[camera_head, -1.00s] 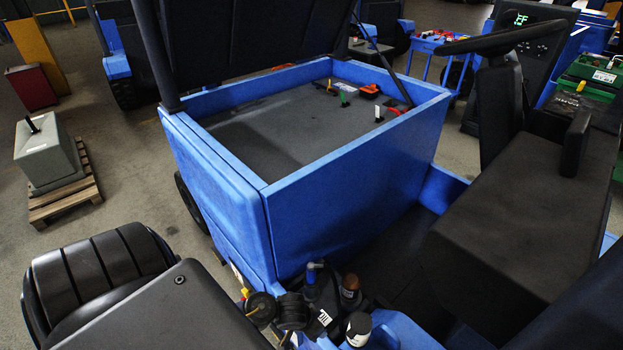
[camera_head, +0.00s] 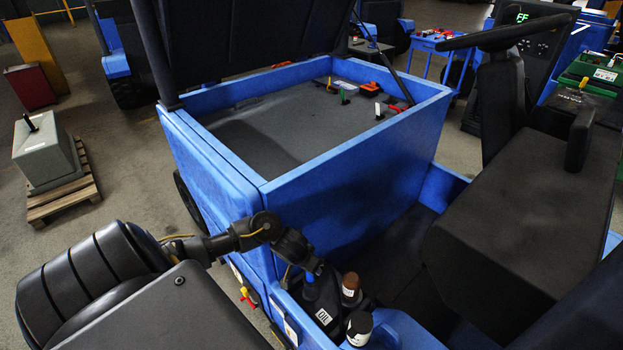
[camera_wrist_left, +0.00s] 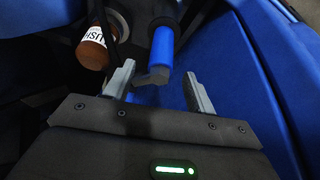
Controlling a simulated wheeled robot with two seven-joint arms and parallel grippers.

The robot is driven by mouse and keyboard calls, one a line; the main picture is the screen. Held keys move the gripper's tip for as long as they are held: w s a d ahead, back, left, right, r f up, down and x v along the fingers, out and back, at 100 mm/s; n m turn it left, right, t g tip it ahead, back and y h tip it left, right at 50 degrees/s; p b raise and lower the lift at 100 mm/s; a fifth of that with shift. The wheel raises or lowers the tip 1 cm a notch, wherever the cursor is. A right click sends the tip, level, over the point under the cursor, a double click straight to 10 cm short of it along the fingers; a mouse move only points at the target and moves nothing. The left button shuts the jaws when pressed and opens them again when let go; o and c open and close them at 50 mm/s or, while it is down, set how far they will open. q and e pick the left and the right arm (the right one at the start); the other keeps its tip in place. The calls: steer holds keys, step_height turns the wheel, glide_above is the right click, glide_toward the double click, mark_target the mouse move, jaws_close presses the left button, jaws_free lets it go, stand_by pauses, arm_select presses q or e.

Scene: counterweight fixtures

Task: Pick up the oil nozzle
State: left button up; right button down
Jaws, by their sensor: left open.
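The oil nozzle (camera_wrist_left: 162,50) has a blue body and a dark grey angled end. In the left wrist view it lies beyond my left gripper (camera_wrist_left: 158,72), with the grey end in the gap between the fingertips. The jaws are open and apart, and I see no clear contact. My right gripper is out of view.
The blue vehicle compartment wall (camera_head: 350,190) rises just beyond. The dark seat (camera_head: 500,230) is at the right.

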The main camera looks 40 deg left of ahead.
arm_select(q)
steer(key=shift+x, duration=1.1)
steer(key=b+x, duration=0.2)
steer(key=x, duration=0.2)
steer(key=shift+s+f+b, duration=0.15)
steer(key=shift+f+b, duration=0.2)
steer(key=shift+b, duration=0.05)
steer(key=shift+f, duration=0.3)
steer(key=shift+c, duration=1.1)
jaws_close()
